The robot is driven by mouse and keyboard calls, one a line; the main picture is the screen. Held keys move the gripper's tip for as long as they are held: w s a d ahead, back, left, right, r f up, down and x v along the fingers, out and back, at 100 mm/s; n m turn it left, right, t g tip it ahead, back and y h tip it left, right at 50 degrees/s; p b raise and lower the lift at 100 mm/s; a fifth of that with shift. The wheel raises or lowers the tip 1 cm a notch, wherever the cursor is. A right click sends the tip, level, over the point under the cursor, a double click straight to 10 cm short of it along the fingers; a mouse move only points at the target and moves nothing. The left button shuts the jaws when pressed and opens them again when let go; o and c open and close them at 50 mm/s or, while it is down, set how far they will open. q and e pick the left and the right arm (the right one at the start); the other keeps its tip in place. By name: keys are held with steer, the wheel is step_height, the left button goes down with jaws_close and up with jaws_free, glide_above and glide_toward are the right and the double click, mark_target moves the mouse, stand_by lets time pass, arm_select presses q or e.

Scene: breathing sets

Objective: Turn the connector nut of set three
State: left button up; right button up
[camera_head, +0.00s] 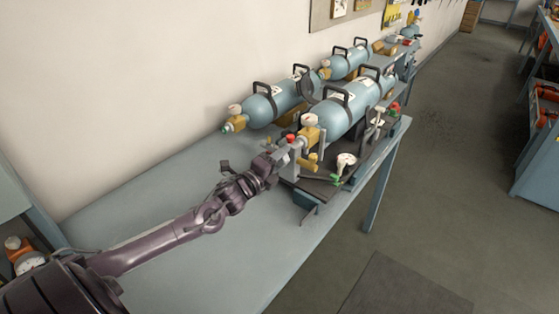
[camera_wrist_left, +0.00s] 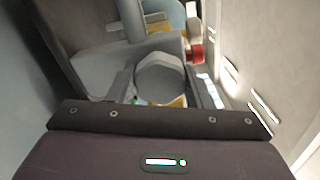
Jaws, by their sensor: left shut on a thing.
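The nearest breathing set has a light blue cylinder (camera_head: 338,114) lying on a dark stand, with a brass valve (camera_head: 309,134) at its near end. I cannot read its number label clearly. My left gripper (camera_head: 286,157) reaches this near end from the left. In the left wrist view, a grey faceted connector nut (camera_wrist_left: 160,77) sits between the two fingers of my left gripper (camera_wrist_left: 166,92), which is shut on it. A red knob (camera_wrist_left: 195,53) is just right of the nut. My right gripper is not in view.
Two more blue cylinders (camera_head: 283,100) (camera_head: 345,66) with black handles lie behind, along the wall. A white gauge (camera_head: 346,160) stands at the stand's front corner. The near part of the grey bench (camera_head: 150,205) is clear. A blue workbench (camera_head: 535,165) stands across the aisle.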

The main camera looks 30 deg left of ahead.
arm_select(q)
steer(key=shift+f, duration=0.1)
steer(key=o, duration=1)
steer(key=shift+s+a+b, duration=0.2)
steer(key=shift+s, duration=1.75)
steer(key=shift+s+a+b, duration=0.15)
steer(key=shift+s+b, duration=0.05)
steer(key=shift+s, duration=1.75)
